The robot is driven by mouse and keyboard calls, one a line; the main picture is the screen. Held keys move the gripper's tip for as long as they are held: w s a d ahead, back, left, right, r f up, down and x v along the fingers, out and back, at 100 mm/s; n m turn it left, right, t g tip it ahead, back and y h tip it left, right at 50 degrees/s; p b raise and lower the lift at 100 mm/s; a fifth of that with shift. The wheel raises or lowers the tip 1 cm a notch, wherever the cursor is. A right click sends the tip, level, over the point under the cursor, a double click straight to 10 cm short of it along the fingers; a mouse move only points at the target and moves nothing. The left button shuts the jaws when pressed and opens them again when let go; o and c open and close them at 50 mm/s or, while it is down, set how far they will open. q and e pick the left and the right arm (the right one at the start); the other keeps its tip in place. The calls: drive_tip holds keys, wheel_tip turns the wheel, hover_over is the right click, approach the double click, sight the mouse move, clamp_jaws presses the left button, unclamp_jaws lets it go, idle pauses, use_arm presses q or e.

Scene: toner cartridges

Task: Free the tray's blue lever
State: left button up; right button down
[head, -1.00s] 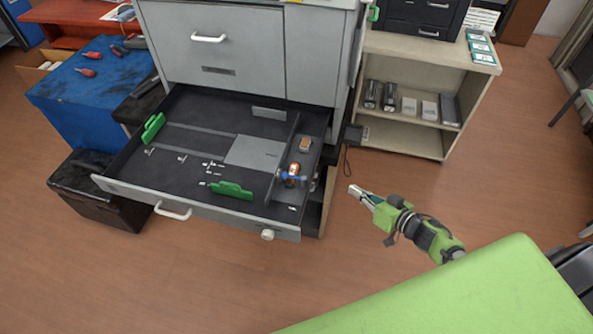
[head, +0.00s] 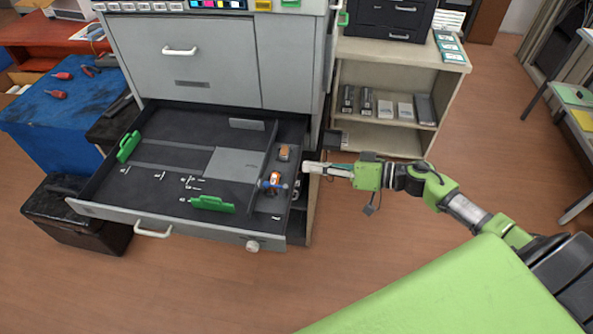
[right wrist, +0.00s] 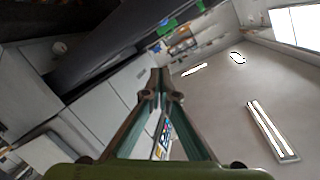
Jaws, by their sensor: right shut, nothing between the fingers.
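The grey tray (head: 170,212) is pulled out of the large grey machine. In its narrow right compartment stands a small orange part with a blue lever (head: 265,184) on it. My right gripper (head: 307,168) is shut and empty. In the head view its tip shows just right of the tray's right wall, a short way from the lever and apart from it in the picture. In the right wrist view its fingertips (right wrist: 160,75) meet; the lever cannot be made out there. My left gripper is not in view.
A tan-orange block (head: 284,152) sits behind the lever. A shelf with cartridges (head: 385,145) stands at the right. A blue cabinet (head: 50,115) stands left.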

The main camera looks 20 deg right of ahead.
drive_tip(key=x, duration=0.4)
drive_tip(key=p+x, duration=0.1)
drive_tip(key=x, duration=0.3)
drive_tip(key=shift+w+a+r, duration=0.15)
drive_tip(key=shift+w+a, duration=0.15)
drive_tip(key=shift+w, duration=0.05)
drive_tip(key=shift+s+a+f, duration=0.15)
drive_tip(key=shift+a+f, duration=0.15)
drive_tip(key=shift+f, duration=0.3)
drive_tip(key=shift+s+a+f, duration=0.15)
drive_tip(key=shift+a+f, duration=0.2)
drive_tip(key=shift+f, duration=0.2)
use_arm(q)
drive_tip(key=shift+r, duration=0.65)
use_arm(e)
drive_tip(key=shift+s+a+f, duration=0.3)
drive_tip(key=shift+s+f, duration=0.1)
drive_tip(key=shift+f, duration=0.25)
